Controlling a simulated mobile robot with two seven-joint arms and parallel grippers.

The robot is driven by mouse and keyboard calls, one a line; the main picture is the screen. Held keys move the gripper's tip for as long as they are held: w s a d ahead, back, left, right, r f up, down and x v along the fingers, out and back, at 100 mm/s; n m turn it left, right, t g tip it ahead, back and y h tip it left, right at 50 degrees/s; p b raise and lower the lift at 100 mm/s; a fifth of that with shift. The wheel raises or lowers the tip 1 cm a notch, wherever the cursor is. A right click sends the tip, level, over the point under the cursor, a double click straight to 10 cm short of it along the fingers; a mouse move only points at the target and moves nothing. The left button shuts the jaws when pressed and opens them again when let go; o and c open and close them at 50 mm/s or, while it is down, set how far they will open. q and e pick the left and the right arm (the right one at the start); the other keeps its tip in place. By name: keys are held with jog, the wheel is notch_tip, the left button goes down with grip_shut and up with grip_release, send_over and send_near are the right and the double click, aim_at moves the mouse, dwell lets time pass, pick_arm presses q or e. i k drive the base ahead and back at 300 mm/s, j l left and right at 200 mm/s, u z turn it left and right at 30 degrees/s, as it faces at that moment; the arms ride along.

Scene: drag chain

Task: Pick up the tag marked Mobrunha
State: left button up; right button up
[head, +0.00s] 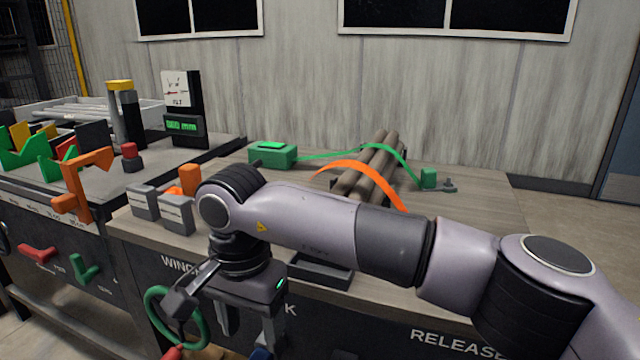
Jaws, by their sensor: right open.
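I cannot read the name Mobrunha anywhere, so I cannot tell which thing is that tag. My right gripper (246,330) points down in front of the table's front edge, with its fingers apart and nothing seen between them. Below it, at the bottom edge of the picture, parts of a red thing (173,353) and a blue thing (262,354) show, mostly cut off; I cannot tell what they are. My left gripper is not in view.
A green ring (149,305) hangs at the table front, left of my right gripper. Grey boxes (176,214), a green winch-like box (272,155) and brown rollers (368,165) under green and orange straps stand on the table. My right arm hides the table's middle.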

aim_at(177, 213)
jog(key=k, duration=0.95)
